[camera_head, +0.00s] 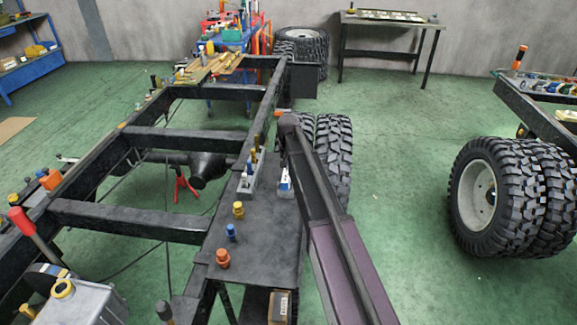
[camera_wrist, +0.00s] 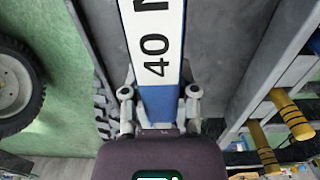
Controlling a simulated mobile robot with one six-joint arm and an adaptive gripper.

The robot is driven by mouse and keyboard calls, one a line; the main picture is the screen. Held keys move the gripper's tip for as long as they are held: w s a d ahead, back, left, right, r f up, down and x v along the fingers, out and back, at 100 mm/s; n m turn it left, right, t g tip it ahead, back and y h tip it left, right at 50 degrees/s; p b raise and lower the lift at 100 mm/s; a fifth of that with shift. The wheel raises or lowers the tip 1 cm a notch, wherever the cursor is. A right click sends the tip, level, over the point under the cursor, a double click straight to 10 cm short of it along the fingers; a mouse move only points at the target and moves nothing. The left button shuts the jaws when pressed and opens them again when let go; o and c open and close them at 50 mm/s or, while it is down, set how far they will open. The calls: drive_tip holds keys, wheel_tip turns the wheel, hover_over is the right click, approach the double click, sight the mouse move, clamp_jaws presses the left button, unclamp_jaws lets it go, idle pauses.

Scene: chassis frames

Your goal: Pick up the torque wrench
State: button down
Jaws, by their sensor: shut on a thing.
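The torque wrench (camera_wrist: 157,35) shows in the wrist view as a blue body with a white face marked "40 N"; the rest of the marking is cut off at the top edge. My gripper (camera_wrist: 159,96) is shut on it, one finger on each side of its blue part. In the head view a small white and blue piece of the wrench (camera_head: 285,179) shows beside my arm, over the dark plate on the chassis frame. My arm hides most of my gripper there, and I cannot tell whether the wrench touches the plate.
Yellow (camera_head: 238,210), blue (camera_head: 231,232) and orange (camera_head: 222,258) capped pieces stand on the dark plate (camera_head: 262,265). A rail with yellow-handled tools (camera_wrist: 290,115) is close on the right in the wrist view. Tyres (camera_head: 334,155) stand right of the frame.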

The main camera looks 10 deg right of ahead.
drive_tip(key=shift+r, duration=0.1)
wheel_tip(320, 180, up, 4)
drive_tip(key=p, duration=0.4)
drive_tip(key=s+d+p, duration=0.1)
drive_tip(key=s, duration=1.5)
drive_tip(key=shift+d+r, duration=0.2)
drive_tip(key=shift+r, duration=0.2)
wheel_tip(320, 180, up, 22)
drive_tip(key=p, duration=2.1)
drive_tip(key=shift+f+p, duration=0.2)
drive_tip(key=shift+p, duration=0.15)
drive_tip(key=shift+a, duration=0.15)
